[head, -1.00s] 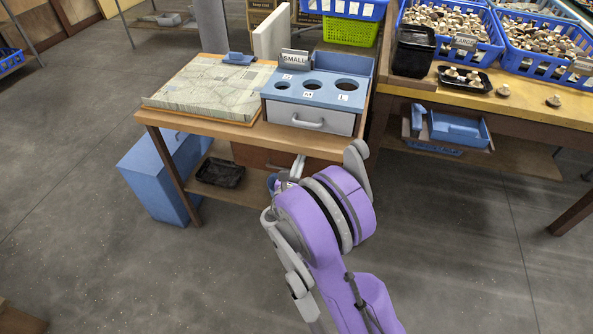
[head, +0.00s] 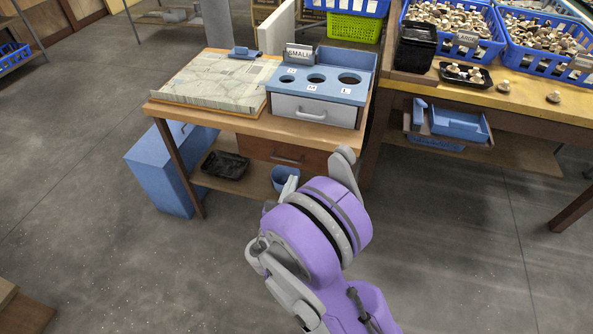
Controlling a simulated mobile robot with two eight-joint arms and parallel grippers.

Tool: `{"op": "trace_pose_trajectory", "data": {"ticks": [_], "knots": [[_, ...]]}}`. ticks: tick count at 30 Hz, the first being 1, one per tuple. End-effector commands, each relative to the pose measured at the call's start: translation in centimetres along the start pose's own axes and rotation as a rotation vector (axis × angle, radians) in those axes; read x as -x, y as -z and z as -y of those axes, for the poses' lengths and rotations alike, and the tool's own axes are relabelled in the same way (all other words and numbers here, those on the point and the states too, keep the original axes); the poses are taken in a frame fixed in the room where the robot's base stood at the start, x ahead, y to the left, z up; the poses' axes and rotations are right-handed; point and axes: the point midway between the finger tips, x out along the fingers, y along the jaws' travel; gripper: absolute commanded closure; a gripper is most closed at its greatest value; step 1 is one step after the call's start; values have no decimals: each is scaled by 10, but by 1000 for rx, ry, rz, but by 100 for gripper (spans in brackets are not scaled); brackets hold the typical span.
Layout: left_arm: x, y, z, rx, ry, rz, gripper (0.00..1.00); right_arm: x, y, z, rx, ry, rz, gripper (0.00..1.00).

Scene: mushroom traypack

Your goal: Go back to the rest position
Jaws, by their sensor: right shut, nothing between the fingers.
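My right arm, purple with grey bands, reaches up from the bottom edge in the head view. My right gripper (head: 297,305) shows only in part, as grey pieces along the arm's left side near the bottom edge. It is shut and empty, low in front of the wooden table (head: 225,122) and apart from it. Its fingertips do not show clearly. My left gripper is not in view.
The table bears a patterned board (head: 215,78) and a blue sorting box (head: 320,80) with holes. Under it are a black tray (head: 225,165) and a blue cup (head: 285,178). Mushroom crates (head: 455,43) stand on the right table.

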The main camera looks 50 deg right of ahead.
Motion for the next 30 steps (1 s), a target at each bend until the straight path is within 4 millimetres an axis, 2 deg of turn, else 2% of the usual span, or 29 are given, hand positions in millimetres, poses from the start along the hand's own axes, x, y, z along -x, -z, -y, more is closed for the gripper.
{"op": "trace_pose_trajectory", "data": {"ticks": [4,13,17,19,23,26,30], "knots": [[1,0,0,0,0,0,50,10,0,0,0,0,0,100],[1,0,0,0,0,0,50,11,0,1,-20,2,-14,100],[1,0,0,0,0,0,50,18,4,4,-166,19,-117,100],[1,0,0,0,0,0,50,28,9,6,-315,47,-219,100],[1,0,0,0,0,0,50,59,21,13,-653,147,-448,100],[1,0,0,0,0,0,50,93,30,16,-910,267,-620,100],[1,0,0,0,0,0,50,149,38,20,-1241,487,-842,100]]}}
